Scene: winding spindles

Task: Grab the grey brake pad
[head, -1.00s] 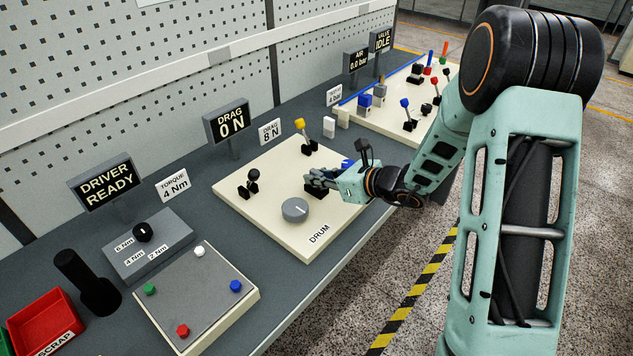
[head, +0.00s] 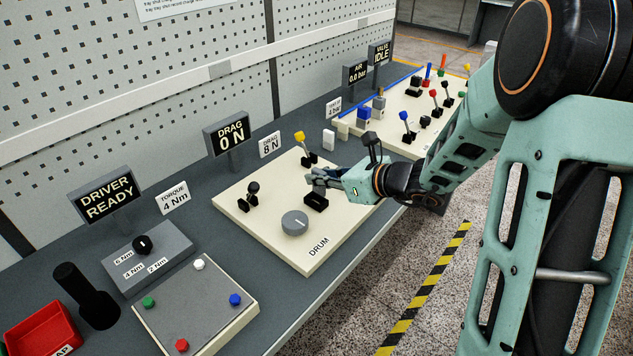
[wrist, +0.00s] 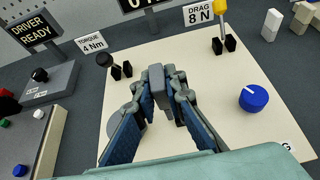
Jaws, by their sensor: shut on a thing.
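The grey brake pad (wrist: 157,84) is a small upright grey block between my fingertips in the wrist view. My gripper (head: 322,178) is shut on it, above the cream drum board (head: 265,245). In the head view the fingers mostly hide the pad. A black holder (head: 316,201) stands on the board directly below the fingertips. I cannot tell whether the pad is fully clear of it. My gripper also shows in the wrist view (wrist: 165,85), with a finger on each side of the pad.
A grey round knob (head: 295,222) sits in front of the holder. A black-knobbed lever (head: 252,190) and a yellow-tipped lever (head: 303,145) stand on the same board. A blue knob (wrist: 253,97) is at right in the wrist view. The "DRAG" display (head: 228,130) reads 0 N.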

